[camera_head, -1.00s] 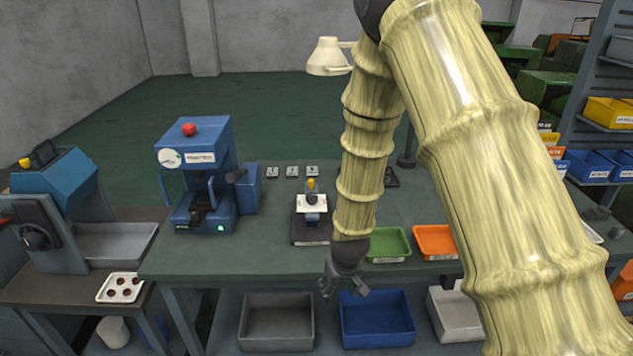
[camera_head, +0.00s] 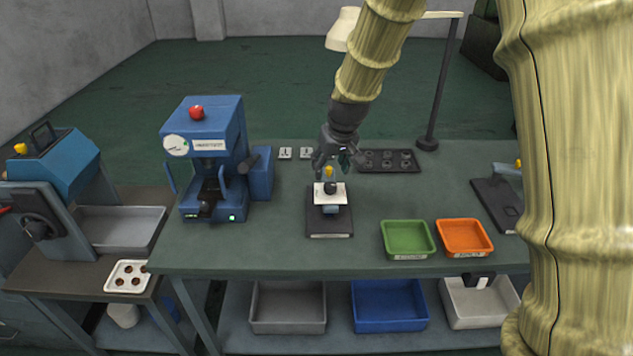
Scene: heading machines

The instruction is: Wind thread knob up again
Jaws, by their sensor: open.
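A small fixture (camera_head: 330,221) with a dark base and a white plate (camera_head: 322,198) stands on the green bench in the head view. A yellow knob (camera_head: 329,171) sits upright at its top; I take it for the thread knob. A dark round part shows just below it. My gripper (camera_head: 336,166) is open and points down over the fixture, its fingers around or just behind the knob. I cannot tell whether they touch it. Thread detail is too small to see.
A blue press (camera_head: 212,160) stands to the left on the bench (camera_head: 270,255). A green tray (camera_head: 408,239) and an orange tray (camera_head: 464,238) lie front right. A dark tray with holes (camera_head: 390,160) and a lamp post (camera_head: 437,90) stand behind right.

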